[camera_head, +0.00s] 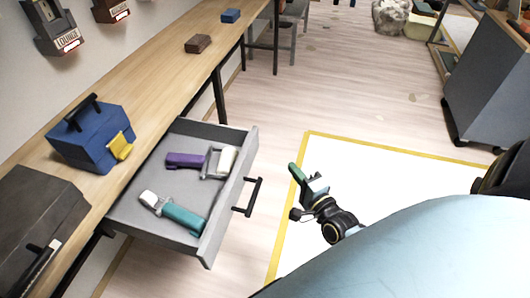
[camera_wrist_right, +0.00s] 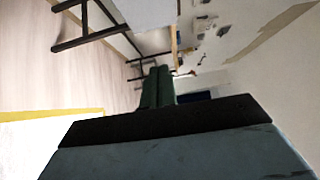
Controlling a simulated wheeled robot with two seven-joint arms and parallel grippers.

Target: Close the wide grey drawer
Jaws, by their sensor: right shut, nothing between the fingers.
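The wide grey drawer (camera_head: 170,215) stands pulled out from under the wooden workbench (camera_head: 150,120) in the head view. Its front panel carries a black bar handle (camera_head: 247,197) facing right. A purple-handled tool (camera_head: 186,160) and a teal-handled tool (camera_head: 183,217) lie inside it. My right gripper (camera_head: 297,176) is to the right of the handle, apart from it, above the floor. Its green fingers (camera_wrist_right: 158,86) are together and empty in the right wrist view. My left gripper is not in view.
A blue toolbox (camera_head: 90,137) and a dark case (camera_head: 38,228) sit on the bench left of the drawer. Two small blocks, brown (camera_head: 198,44) and blue (camera_head: 231,16), lie farther along it. A grey cabinet (camera_head: 487,85) stands at right. Floor between drawer and gripper is clear.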

